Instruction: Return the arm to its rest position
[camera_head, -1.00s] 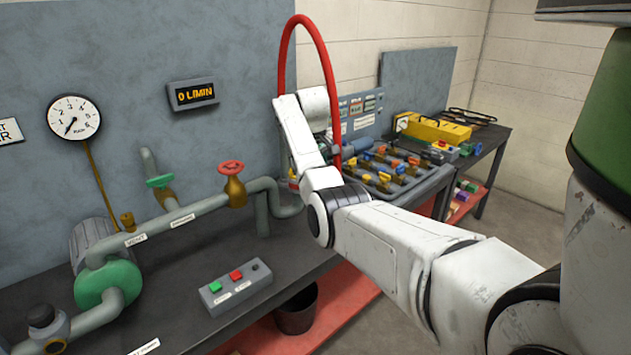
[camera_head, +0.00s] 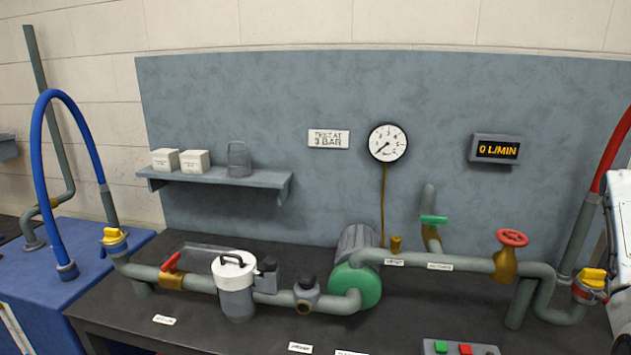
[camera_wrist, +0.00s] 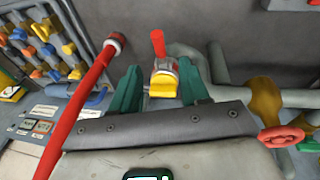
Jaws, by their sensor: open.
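My arm (camera_head: 620,250) shows only as a white link at the right edge of the head view; the rest of it and the gripper are outside that view. In the wrist view my gripper (camera_wrist: 160,68) has its two green fingers spread apart. A coupling with a yellow tab (camera_wrist: 163,88) and a red piece above it shows between the fingers; I cannot tell whether they touch it. The yellow-tabbed coupling on the pipe end at the right also shows in the head view (camera_head: 594,276).
A red hose (camera_wrist: 90,95) runs close along the left of the gripper. A red handwheel (camera_wrist: 281,138) is at its right. The bench carries pipes, a green-faced pump (camera_head: 357,287) and a button box (camera_head: 455,347). A blue hose (camera_head: 38,125) arches at far left. The display (camera_head: 495,149) reads 0 L/MIN.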

